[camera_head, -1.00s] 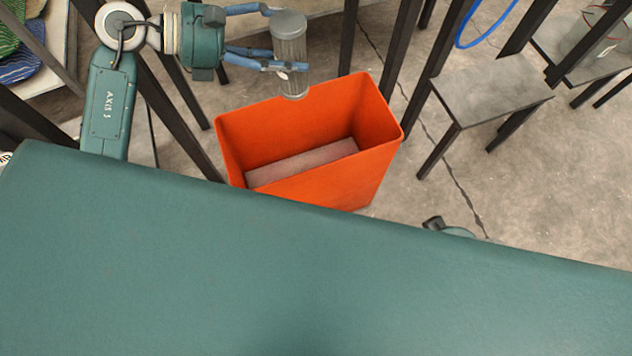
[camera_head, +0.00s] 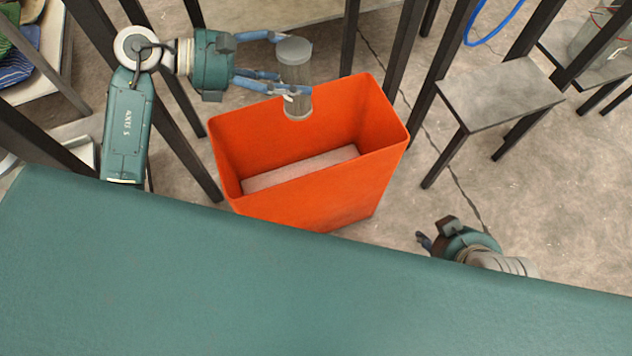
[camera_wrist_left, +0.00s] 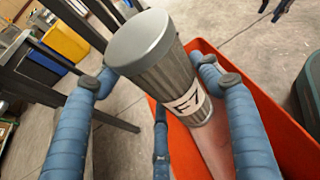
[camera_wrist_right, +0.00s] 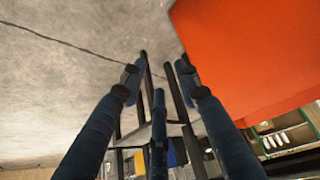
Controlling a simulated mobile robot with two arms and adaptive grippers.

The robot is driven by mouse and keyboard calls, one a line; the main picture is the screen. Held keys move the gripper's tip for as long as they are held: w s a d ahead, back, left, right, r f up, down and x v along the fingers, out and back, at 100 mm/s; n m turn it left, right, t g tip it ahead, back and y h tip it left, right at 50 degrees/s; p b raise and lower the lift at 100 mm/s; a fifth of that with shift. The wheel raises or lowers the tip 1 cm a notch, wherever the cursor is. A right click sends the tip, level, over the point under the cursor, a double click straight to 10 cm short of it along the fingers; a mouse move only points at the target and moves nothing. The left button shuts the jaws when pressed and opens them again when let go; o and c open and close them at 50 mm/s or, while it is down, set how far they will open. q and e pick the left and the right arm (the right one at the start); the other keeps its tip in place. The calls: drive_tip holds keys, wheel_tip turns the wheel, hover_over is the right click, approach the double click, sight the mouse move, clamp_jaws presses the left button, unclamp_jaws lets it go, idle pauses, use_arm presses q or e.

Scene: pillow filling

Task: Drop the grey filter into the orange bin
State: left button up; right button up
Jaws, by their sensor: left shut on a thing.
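The grey filter (camera_head: 296,72) is a ribbed cylinder with a smooth grey cap, held roughly upright. My left gripper (camera_head: 283,62) is shut on it. In the left wrist view, the filter (camera_wrist_left: 165,70) sits between the blue fingers with a white label near its lower end. The orange bin (camera_head: 335,203) stands open on the floor. In the head view, the filter's lower end overlaps the bin's back wall, and in the left wrist view it overlaps the opening. My right gripper (camera_head: 426,240) is low, right of the bin; its fingers (camera_wrist_right: 155,85) are apart and empty.
A low grey stool (camera_head: 500,92) stands to the right. The concrete floor (camera_head: 400,195) beside the bin is clear.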

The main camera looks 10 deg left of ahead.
use_arm(q)
drive_tip(key=shift+f, duration=0.25)
use_arm(e)
drive_tip(key=shift+w+a+r+t, duration=0.15)
drive_tip(key=shift+w+r+t, duration=0.1)
drive_tip(key=shift+w, duration=0.2)
drive_tip(key=shift+w+a+r+t, duration=0.15)
drive_tip(key=shift+w+t, duration=0.1)
drive_tip(key=shift+w, duration=0.2)
use_arm(q)
drive_tip(key=o, duration=1.5)
drive_tip(key=shift+a, duration=0.1)
drive_tip(key=v, duration=0.7)
drive_tip(key=shift+s+a, duration=0.15)
